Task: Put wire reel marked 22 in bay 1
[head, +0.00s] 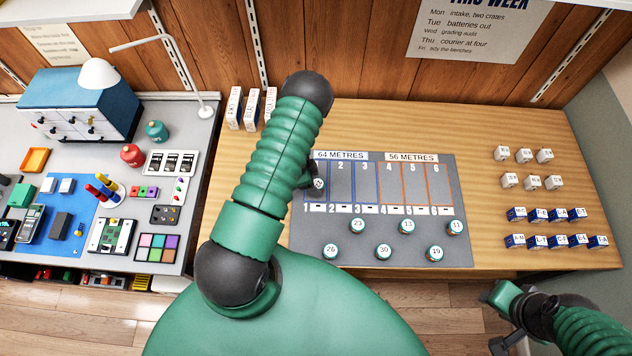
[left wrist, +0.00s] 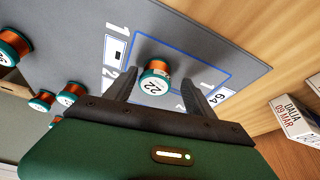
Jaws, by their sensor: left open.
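The wire reel marked 22 (left wrist: 154,82) has a white top, a green rim and copper-coloured wire. It stands upright inside the blue outline of bay 1 on the grey mat (head: 335,260). It also shows in the head view (head: 319,184), partly covered by my left arm. My left gripper (left wrist: 158,90) is open, with one finger on each side of the reel; I cannot tell whether they touch it. Much of bay 1 (head: 313,197) is hidden by my arm in the head view. My right gripper (head: 488,296) is at the lower right, away from the mat, its jaws unclear.
Reels marked 26 (head: 331,251), 30 (head: 383,251), 19 (head: 435,253), 23 (head: 357,226), 13 (head: 406,226) and 11 (head: 456,227) stand at the mat's front. Bays 2 to 6 look empty. Small boxes (head: 533,183) stand right; white cartons (head: 251,107) stand behind my left arm.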

